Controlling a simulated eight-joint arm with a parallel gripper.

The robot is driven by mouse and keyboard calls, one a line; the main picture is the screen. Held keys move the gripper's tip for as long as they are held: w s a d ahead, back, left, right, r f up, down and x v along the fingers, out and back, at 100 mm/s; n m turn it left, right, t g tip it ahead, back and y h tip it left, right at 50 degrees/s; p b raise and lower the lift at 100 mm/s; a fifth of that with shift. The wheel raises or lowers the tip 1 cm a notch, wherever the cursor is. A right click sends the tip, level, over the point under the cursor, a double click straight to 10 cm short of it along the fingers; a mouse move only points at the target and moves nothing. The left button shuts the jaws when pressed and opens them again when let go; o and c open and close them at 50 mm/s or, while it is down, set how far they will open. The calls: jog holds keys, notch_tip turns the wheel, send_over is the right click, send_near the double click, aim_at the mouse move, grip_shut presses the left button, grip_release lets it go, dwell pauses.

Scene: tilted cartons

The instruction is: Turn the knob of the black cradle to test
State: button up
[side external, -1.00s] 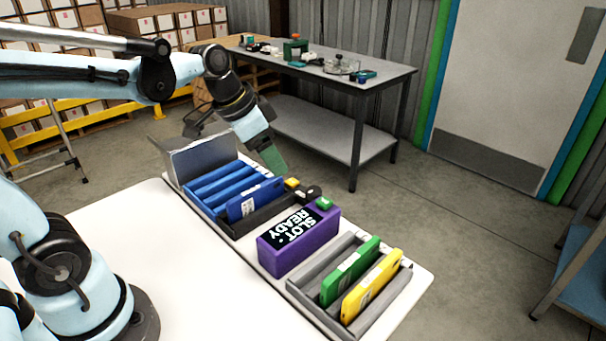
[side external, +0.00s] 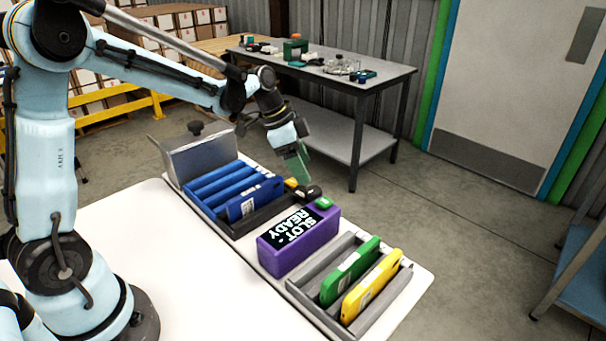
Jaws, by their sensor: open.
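The black cradle (side external: 264,216) is on the white table, with a blue carton (side external: 250,203) leaning in it. A dark round knob (side external: 309,192) is at the cradle's far right end, beside a small yellow piece (side external: 291,183). Its pointer and the test mark are too small to read. My gripper (side external: 302,177), with green fingers pointing down, is just above the knob and the yellow piece. It is open and empty. The gap between the fingers is hard to see from this side, and I cannot tell whether they touch anything.
A purple box (side external: 299,250) reading "SLOT READY", with a green top button (side external: 324,203), stands close beside the cradle. A grey rack (side external: 300,284) holds green and yellow cartons. The near tabletop is clear.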

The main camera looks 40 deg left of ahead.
aim_at(314, 190)
jog(key=x, duration=0.6)
jog(key=shift+w+d+f, duration=0.1)
jog(key=shift+f, duration=0.1)
jog(key=shift+c, duration=0.3)
jog(key=c, duration=1)
jog(key=shift+n, duration=0.3)
jog(key=n, duration=0.2)
jog(key=n+t+y, duration=0.1)
jog(key=n, duration=0.1)
jog(key=shift+d+y, duration=0.15)
jog(key=shift+y, duration=0.15)
jog(key=shift+n+y, duration=0.8)
jog(key=shift+n, duration=1.3)
